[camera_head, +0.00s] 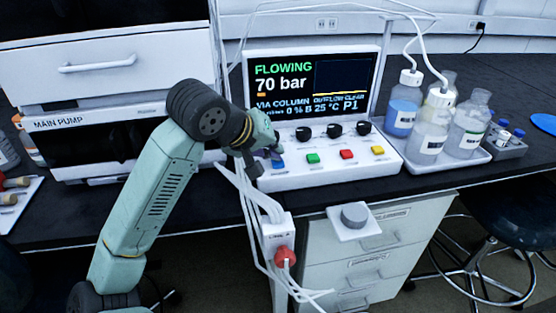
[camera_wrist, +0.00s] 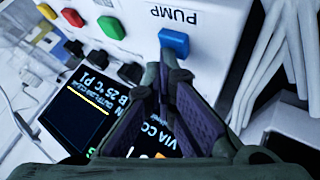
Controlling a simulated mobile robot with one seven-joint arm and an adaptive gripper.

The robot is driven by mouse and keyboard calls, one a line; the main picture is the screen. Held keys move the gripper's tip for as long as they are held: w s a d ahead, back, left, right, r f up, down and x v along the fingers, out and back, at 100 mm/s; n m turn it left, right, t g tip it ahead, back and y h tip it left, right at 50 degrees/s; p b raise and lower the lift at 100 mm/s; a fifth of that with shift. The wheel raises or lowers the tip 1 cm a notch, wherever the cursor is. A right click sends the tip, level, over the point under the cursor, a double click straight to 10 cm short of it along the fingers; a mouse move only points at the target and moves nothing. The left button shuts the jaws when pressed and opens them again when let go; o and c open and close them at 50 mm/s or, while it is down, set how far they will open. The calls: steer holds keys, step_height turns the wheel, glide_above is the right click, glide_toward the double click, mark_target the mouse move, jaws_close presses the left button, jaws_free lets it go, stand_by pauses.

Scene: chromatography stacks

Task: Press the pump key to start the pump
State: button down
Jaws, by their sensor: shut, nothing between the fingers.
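The blue pump key (camera_wrist: 174,42) sits on the white control panel, beside the printed word PUMP. In the head view the blue key (camera_head: 277,163) shows at the panel's left end, partly hidden by my gripper (camera_head: 268,150). In the wrist view my gripper (camera_wrist: 168,62) is shut and empty, its tips just by the key's near edge. I cannot tell whether they touch it. The panel's screen (camera_head: 312,85) reads FLOWING in green, 70 bar, VIA COLUMN, OUTFLOW CLEAR and P1.
Green (camera_head: 313,158), red (camera_head: 347,154) and yellow (camera_head: 377,150) keys sit right of the blue one, below black knobs (camera_head: 333,130). Bottles in a white tray (camera_head: 470,154) stand to the right. White cables (camera_head: 262,200) hang below the panel's left end. The MAIN PUMP unit (camera_head: 95,122) is at left.

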steer(key=shift+r, duration=0.75)
steer(key=shift+r, duration=0.15)
steer(key=shift+r+p, duration=1)
steer(key=shift+r, duration=1.4)
